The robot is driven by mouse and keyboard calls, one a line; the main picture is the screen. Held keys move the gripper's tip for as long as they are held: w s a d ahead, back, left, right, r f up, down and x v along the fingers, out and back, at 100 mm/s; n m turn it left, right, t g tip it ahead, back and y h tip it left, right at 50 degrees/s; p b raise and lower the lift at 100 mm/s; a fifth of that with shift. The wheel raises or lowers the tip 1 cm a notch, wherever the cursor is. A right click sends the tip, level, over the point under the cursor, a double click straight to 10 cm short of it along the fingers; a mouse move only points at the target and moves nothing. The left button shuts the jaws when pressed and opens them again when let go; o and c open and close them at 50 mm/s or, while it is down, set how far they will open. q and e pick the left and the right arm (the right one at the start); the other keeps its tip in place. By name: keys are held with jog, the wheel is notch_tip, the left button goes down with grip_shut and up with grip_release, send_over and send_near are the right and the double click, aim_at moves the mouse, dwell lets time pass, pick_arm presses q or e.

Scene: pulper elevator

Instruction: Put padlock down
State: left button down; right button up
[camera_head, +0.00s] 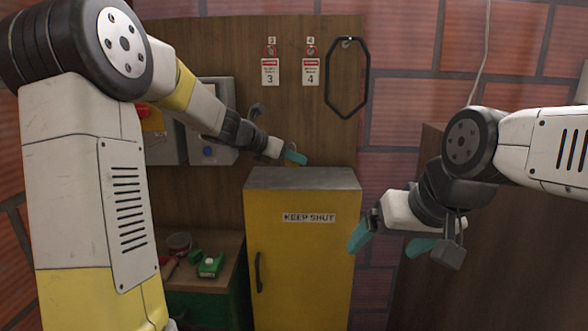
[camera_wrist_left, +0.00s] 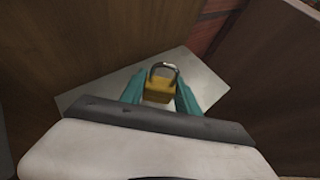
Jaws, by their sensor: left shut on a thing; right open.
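A brass padlock (camera_wrist_left: 158,90) with a grey shackle is between the teal fingers of my left gripper (camera_wrist_left: 160,98) in the left wrist view. The gripper is shut on it. In the head view my left gripper (camera_head: 292,157) is at the top of the yellow cabinet (camera_head: 305,245), over its grey top (camera_head: 300,179). The padlock is mostly hidden there, and I cannot tell whether it touches the top. My right gripper (camera_head: 389,243) is open and empty, to the right of the cabinet.
A green-and-white device (camera_head: 210,265) lies on the low bench at left.

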aim_at(292, 167)
pick_arm(q)
jog(key=shift+w+f, duration=0.25)
jog(key=shift+f, duration=0.65)
jog(key=shift+w+f, duration=0.2)
jog(key=shift+f, duration=0.65)
jog(key=shift+f, duration=0.1)
jog(key=c, duration=0.9)
grip_release()
